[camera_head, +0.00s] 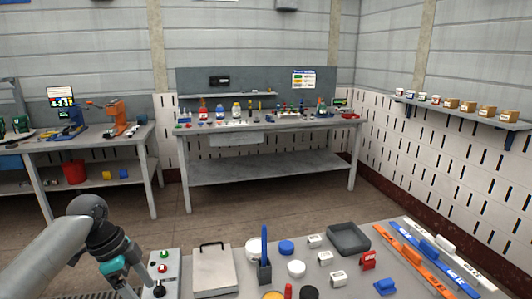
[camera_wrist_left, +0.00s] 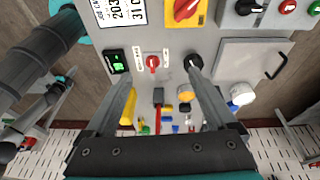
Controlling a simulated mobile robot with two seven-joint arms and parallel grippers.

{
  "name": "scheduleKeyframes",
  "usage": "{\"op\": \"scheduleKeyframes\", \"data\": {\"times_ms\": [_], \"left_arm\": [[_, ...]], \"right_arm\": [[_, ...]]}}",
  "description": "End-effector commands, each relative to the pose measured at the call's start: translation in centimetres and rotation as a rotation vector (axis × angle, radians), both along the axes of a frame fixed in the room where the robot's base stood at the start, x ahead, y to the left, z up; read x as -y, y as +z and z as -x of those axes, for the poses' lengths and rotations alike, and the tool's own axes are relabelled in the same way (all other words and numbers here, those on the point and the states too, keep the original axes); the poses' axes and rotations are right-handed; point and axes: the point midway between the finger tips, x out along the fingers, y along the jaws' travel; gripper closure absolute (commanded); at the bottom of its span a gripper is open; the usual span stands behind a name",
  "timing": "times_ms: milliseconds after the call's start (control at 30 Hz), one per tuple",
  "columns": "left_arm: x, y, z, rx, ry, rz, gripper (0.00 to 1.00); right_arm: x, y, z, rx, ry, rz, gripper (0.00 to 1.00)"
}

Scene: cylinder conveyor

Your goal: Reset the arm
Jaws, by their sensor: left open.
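My left arm comes in from the lower left in the head view, bent at a dark joint with teal parts; its gripper is below the frame there. In the left wrist view my left gripper (camera_wrist_left: 162,72) has its two fingers spread apart with nothing held between them. A grey control panel (camera_wrist_left: 150,35) lies beyond the fingertips. It carries a green lit switch (camera_wrist_left: 118,61), a small red knob (camera_wrist_left: 153,62), a black knob (camera_wrist_left: 193,62) and a red rotary switch (camera_wrist_left: 186,9) on a yellow plate. I cannot tell whether a fingertip touches the black knob. My right gripper is not in view.
A control box (camera_head: 160,274) with buttons and a grey lidded box (camera_head: 213,270) stand on the near table. A dark pen holder (camera_head: 264,270), a dark tray (camera_head: 348,239) and several caps and blocks lie right of them. A workbench (camera_head: 262,167) stands behind, across open floor.

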Motion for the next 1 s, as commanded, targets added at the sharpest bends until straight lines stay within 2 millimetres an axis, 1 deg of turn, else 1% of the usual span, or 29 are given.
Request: {"op": "scheduleKeyframes", "data": {"times_ms": [33, 100, 133, 200, 300, 433, 600, 700, 800, 900, 1000], "left_arm": [[1.3, -1.6, 0.9, -0.013, 0.001, -0.009, 0.10], [2.8, -3.5, 2.1, -0.022, 0.015, -0.027, 0.10], [3.5, -4.3, 2.7, -0.025, 0.025, -0.034, 0.10], [5.3, -6.3, 4.3, -0.029, 0.052, -0.047, 0.10], [7.6, -8.5, 6.7, -0.027, 0.106, -0.057, 0.10], [10.2, -10.7, 9.9, -0.017, 0.202, -0.058, 0.10], [12.5, -12.0, 14.2, 0.000, 0.370, -0.043, 0.10], [13.3, -12.2, 16.6, 0.012, 0.492, -0.033, 0.10], [13.4, -12.0, 19.0, 0.022, 0.627, -0.025, 0.10], [13.0, -11.5, 20.9, 0.032, 0.749, -0.024, 0.10], [12.5, -11.0, 22.4, 0.041, 0.850, -0.025, 0.10]], "right_arm": [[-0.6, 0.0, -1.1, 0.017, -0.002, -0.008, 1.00], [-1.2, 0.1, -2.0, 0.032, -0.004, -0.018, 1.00], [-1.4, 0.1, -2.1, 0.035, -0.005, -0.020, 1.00], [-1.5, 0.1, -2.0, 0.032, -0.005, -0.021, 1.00], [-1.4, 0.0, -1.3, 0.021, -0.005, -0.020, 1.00], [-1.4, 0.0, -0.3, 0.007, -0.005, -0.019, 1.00], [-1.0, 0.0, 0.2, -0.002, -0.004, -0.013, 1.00], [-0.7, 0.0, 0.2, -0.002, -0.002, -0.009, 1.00], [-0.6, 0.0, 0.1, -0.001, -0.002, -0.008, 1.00], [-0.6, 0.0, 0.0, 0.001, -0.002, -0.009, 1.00], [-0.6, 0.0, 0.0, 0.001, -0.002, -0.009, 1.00]]}}
